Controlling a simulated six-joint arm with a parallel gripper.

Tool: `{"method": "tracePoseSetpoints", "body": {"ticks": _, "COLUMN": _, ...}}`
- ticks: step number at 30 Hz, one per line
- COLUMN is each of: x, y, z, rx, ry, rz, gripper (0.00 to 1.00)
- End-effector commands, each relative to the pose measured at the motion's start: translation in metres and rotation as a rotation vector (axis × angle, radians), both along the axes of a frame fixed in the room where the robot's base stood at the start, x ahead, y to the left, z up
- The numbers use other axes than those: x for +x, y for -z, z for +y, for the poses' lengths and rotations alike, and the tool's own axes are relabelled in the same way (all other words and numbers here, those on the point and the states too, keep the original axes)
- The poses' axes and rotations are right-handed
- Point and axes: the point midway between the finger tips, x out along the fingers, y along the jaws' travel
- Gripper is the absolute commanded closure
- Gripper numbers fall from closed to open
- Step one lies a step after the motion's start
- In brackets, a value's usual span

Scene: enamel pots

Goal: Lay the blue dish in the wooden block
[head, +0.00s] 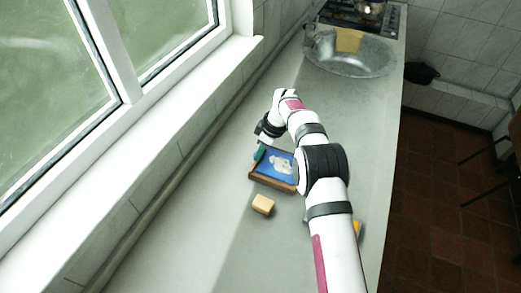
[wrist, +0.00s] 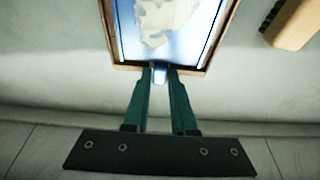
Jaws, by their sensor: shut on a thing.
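The blue dish (head: 279,162) has a white pattern and lies within the outline of the brown wooden block (head: 272,184) on the counter. In the wrist view the dish (wrist: 197,42) is framed by the block's wooden rim (wrist: 107,32). I cannot tell whether the dish rests fully on the block's floor. My gripper (head: 259,153) has teal fingers and is at the far left edge of the dish. In the wrist view my gripper (wrist: 160,73) is shut on a small blue tab at the dish's edge. My arm hides part of the block's right side.
A small wooden brush (head: 263,204) lies just in front of the block; it also shows in the wrist view (wrist: 293,24). A yellow thing (head: 357,229) is mostly behind my arm. A metal basin (head: 350,62) is at the back. The window wall bounds the left; the front-left counter is clear.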

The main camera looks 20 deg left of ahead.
Motion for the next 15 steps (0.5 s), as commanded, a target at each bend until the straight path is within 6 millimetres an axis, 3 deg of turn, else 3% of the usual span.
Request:
{"method": "tracePoseSetpoints", "body": {"ticks": 5, "x": 0.0001, "y": 0.0007, "z": 0.0001, "rx": 0.000, "ry": 0.000, "rz": 0.000, "gripper": 1.00}}
{"method": "tracePoseSetpoints", "body": {"ticks": 6, "x": 0.0001, "y": 0.0008, "z": 0.0001, "rx": 0.000, "ry": 0.000, "rz": 0.000, "gripper": 0.74}}
{"method": "tracePoseSetpoints", "body": {"ticks": 9, "x": 0.0000, "y": 0.0008, "z": 0.0000, "rx": 0.000, "ry": 0.000, "rz": 0.000, "gripper": 0.56}}
{"method": "tracePoseSetpoints", "body": {"ticks": 12, "x": 0.0000, "y": 0.0008, "z": 0.0000, "rx": 0.000, "ry": 0.000, "rz": 0.000, "gripper": 0.40}}
{"method": "tracePoseSetpoints", "body": {"ticks": 15, "x": 0.0000, "y": 0.0008, "z": 0.0000, "rx": 0.000, "ry": 0.000, "rz": 0.000, "gripper": 0.40}}
